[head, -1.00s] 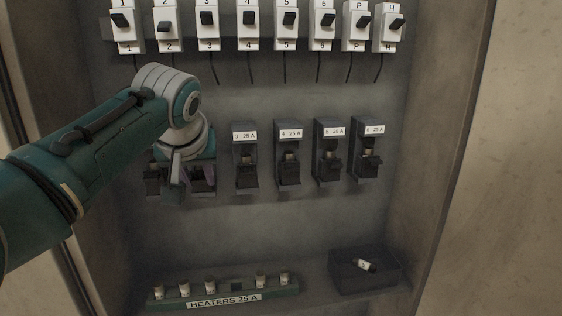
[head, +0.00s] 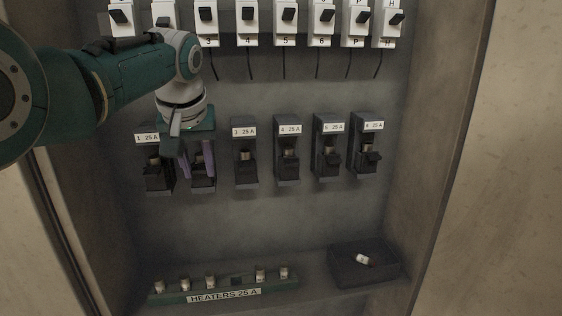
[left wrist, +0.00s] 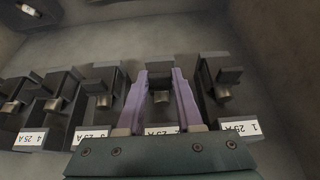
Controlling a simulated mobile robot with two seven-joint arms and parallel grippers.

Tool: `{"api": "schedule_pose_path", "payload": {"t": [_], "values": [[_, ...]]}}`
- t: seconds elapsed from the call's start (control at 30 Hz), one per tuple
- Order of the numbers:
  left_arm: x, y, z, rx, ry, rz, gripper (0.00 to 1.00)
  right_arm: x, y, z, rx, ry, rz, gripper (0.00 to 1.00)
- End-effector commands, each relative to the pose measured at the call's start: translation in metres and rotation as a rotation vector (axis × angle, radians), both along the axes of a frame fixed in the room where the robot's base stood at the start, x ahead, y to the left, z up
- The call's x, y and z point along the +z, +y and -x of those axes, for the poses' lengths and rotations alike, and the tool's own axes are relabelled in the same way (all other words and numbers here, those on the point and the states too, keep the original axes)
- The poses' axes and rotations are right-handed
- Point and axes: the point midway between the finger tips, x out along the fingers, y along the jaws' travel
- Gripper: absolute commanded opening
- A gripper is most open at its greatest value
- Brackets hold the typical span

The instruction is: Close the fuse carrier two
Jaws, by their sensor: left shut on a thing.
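Fuse carrier two (head: 203,185) is the dark carrier in the second holder from the left of the lower row. My left gripper (head: 199,177) comes down on it from above, its purple fingers on either side and shut on it. In the left wrist view, carrier two (left wrist: 160,81) sits between the fingertips, with a metallic fuse end (left wrist: 160,97) below it. The holder's label is mostly hidden by the gripper. Whether the carrier is fully seated cannot be told. My right gripper is not in view.
Carrier one (head: 157,181) is close on the left and carrier three (head: 246,178) on the right. Switches (head: 248,20) line the top. Below are a fuse rack (head: 285,291) marked HEATERS 25 A and a dark box (head: 342,277) holding a fuse (head: 362,259).

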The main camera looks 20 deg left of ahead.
Motion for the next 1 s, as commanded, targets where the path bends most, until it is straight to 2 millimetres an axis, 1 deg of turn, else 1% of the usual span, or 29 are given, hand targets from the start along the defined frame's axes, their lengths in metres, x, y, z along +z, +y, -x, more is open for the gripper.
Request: {"api": "schedule_pose_path", "payload": {"t": [0.27,0.3,0.53,0.83,1.0], "values": [[0.0,0.0,0.0,0.001,-0.002,-0.001,0.0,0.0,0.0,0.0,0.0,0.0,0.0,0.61],[0.0,0.001,0.0,0.001,-0.002,-0.001,0.38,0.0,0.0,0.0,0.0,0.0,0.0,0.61],[0.0,0.001,0.0,0.001,-0.001,-0.001,0.64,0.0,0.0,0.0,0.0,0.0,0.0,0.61],[0.002,0.0,0.0,0.0,0.0,-0.001,0.65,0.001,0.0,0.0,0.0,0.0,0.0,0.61],[0.015,-0.003,0.005,0.0,-0.003,-0.002,0.65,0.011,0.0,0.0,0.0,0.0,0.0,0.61]]}}
